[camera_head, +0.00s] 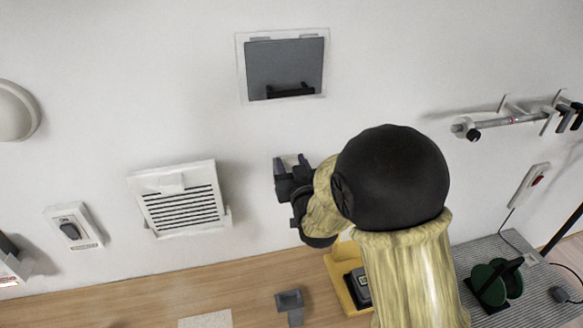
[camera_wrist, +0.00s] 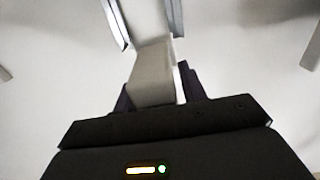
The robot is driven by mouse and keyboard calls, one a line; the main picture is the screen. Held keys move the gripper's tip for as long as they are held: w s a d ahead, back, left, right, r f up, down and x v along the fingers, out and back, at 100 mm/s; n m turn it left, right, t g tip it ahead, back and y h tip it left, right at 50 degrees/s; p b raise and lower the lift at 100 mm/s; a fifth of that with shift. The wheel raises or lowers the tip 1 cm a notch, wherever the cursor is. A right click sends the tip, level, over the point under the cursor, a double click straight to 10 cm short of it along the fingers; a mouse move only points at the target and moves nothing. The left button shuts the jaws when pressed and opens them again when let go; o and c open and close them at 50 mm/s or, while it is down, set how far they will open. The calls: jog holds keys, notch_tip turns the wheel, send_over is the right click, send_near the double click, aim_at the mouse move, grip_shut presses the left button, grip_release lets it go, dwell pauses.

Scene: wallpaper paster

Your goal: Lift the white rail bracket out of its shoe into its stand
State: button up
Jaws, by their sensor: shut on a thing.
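My gripper (camera_head: 290,172) is in front of the white wall, between the louvred vent and my arm. In the wrist view its fingers (camera_wrist: 147,22) are shut on a pale, whitish piece (camera_wrist: 152,72), which I take to be the white rail bracket. Its far end runs out of the top of that view. In the head view the piece is hidden by my gripper and arm, so I cannot tell whether it touches a shoe. A small grey upright holder (camera_head: 290,303) on the wooden counter may be the stand; I cannot be sure.
A louvred vent (camera_head: 180,200) is left of my gripper, and a framed grey panel (camera_head: 285,68) is above it. A yellow tray (camera_head: 338,283) is partly behind my arm on the counter (camera_head: 130,300). A rail with hooks (camera_head: 510,121) is at right. The wall between vent and gripper is clear.

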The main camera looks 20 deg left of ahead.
notch_tip(320, 180, up, 10)
jog(key=shift+f+b, duration=0.1)
jog(key=shift+b, duration=0.8)
jog(key=shift+f, duration=0.1)
